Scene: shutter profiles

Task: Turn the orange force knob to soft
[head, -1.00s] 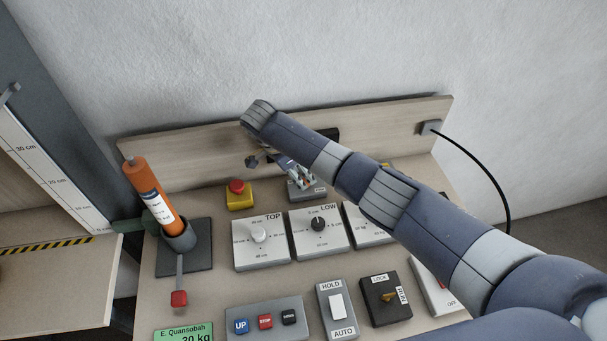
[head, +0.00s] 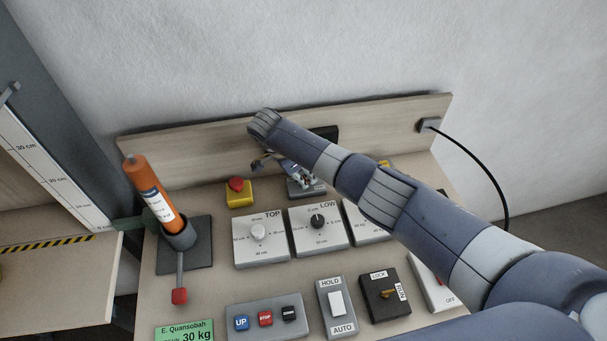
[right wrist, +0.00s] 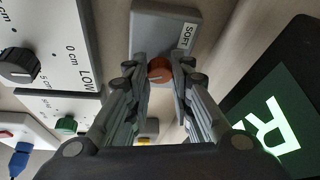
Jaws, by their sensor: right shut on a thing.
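The orange force knob (right wrist: 159,70) sits on a grey box (right wrist: 146,22) with a label reading SOFT (right wrist: 186,36) on one side. My right gripper (right wrist: 160,76) is shut on the knob, one finger on each side of it. Which way the knob points is not clear, as the fingers cover its sides. In the head view, the right gripper (head: 304,181) is over the grey box (head: 297,194) at the back of the panel, and the knob is hidden there. My left gripper is not in view.
A yellow box with a red button (head: 236,185) stands left of the gripper. The TOP dial plate (head: 245,262) and LOW dial plate (head: 308,254) lie in front. A wooden backboard (head: 190,157) rises behind. A dark screen (right wrist: 293,95) shows a lit sign beside the gripper.

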